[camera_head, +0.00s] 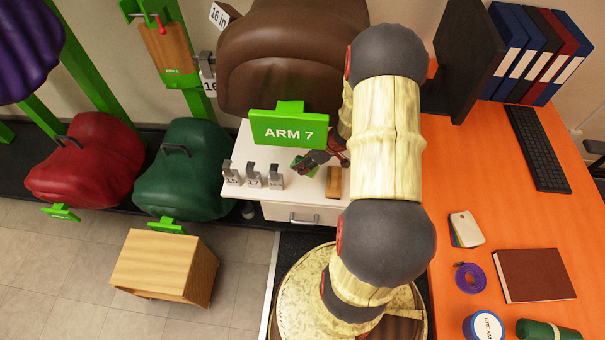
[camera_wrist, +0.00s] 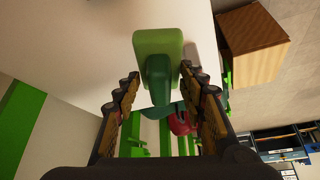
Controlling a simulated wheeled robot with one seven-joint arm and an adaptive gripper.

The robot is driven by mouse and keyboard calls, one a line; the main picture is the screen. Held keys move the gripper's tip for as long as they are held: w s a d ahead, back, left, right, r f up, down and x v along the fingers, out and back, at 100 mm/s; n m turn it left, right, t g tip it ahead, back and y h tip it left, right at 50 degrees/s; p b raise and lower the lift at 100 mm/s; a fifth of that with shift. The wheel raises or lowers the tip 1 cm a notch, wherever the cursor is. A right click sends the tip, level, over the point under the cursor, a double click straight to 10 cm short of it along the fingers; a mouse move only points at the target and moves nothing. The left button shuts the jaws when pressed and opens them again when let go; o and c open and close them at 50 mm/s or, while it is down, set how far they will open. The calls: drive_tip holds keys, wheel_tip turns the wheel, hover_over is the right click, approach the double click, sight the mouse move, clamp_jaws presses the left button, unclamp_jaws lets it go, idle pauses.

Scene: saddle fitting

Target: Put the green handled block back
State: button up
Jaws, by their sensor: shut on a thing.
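The green handled block (camera_wrist: 170,42) shows between my gripper's fingers in the wrist view, its darker green handle toward the palm. My gripper (camera_wrist: 160,75) is shut on it by the handle. In the head view my gripper (camera_head: 308,164) is over the white cabinet (camera_head: 280,207), below the green ARM 7 sign. The green block (camera_head: 298,166) is only partly visible there at the fingertips. I cannot tell whether it touches the cabinet top.
Three grey metal pieces (camera_head: 254,176) stand left of my gripper. A wooden piece (camera_head: 334,182) lies to its right. A brown saddle (camera_head: 285,60) hangs behind the sign (camera_head: 290,124). An orange desk (camera_head: 465,190) is at the right, a wooden box (camera_head: 155,262) at the lower left.

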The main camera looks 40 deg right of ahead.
sight(315, 171)
wheel_tip(315, 171, down, 10)
drive_tip(key=b, duration=0.5)
drive_tip(key=shift+r+b, duration=0.1)
drive_tip(key=shift+b, duration=0.25)
drive_tip(key=shift+r, duration=0.1)
drive_tip(key=o, duration=1)
drive_tip(key=p+v, duration=0.4)
drive_tip(key=v, duration=0.3)
drive_tip(key=shift+s+r+p, duration=0.15)
drive_tip(key=shift+r+p, duration=0.1)
drive_tip(key=shift+p, duration=0.05)
